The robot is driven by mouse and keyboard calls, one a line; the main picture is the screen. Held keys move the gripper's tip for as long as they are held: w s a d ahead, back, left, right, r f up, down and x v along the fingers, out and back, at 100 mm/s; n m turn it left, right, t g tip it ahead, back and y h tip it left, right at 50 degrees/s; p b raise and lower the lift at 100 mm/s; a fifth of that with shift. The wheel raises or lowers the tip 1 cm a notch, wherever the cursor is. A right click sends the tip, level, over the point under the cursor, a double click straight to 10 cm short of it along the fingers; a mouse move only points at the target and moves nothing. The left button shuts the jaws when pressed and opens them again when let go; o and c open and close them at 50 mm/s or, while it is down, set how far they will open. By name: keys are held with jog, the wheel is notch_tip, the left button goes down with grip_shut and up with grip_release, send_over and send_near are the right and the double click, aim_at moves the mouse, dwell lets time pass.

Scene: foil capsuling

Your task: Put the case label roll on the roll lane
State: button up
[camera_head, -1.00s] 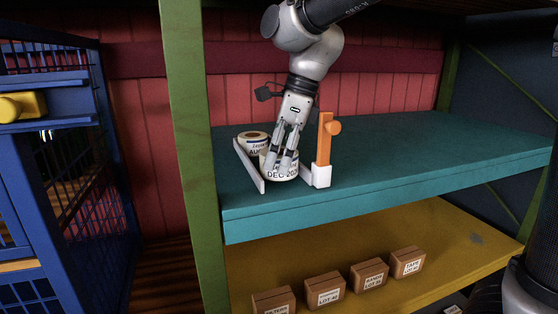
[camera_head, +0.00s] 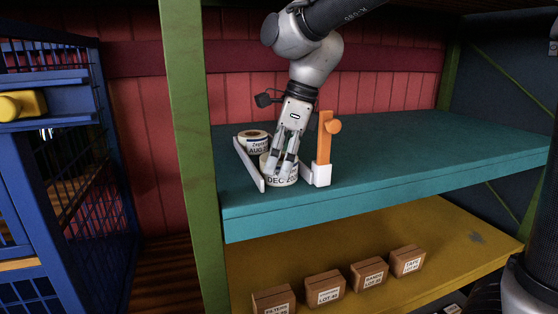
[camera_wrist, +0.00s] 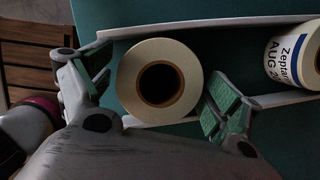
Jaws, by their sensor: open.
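A white label roll marked DEC (camera_head: 280,181) stands on the teal shelf at the front of the roll lane, between its white side rails (camera_head: 249,165). In the wrist view this roll (camera_wrist: 187,66) shows from above with a dark core hole. A second roll marked AUG (camera_head: 256,148) sits behind it in the lane; it shows at the right of the wrist view (camera_wrist: 290,62). My gripper (camera_head: 280,171) is over the front roll. Its green-padded fingers (camera_wrist: 160,92) are open, one on each side of the roll, and whether they touch it cannot be told.
An orange post (camera_head: 324,137) on a white block stands at the lane's right. The teal shelf (camera_head: 420,150) is clear to the right. Several brown boxes (camera_head: 325,288) stand on the yellow shelf below. A green upright (camera_head: 185,150) and a blue cage (camera_head: 60,190) are at left.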

jog(key=v, duration=0.7)
jog(key=shift+d+r, duration=0.15)
jog(key=shift+r, duration=0.2)
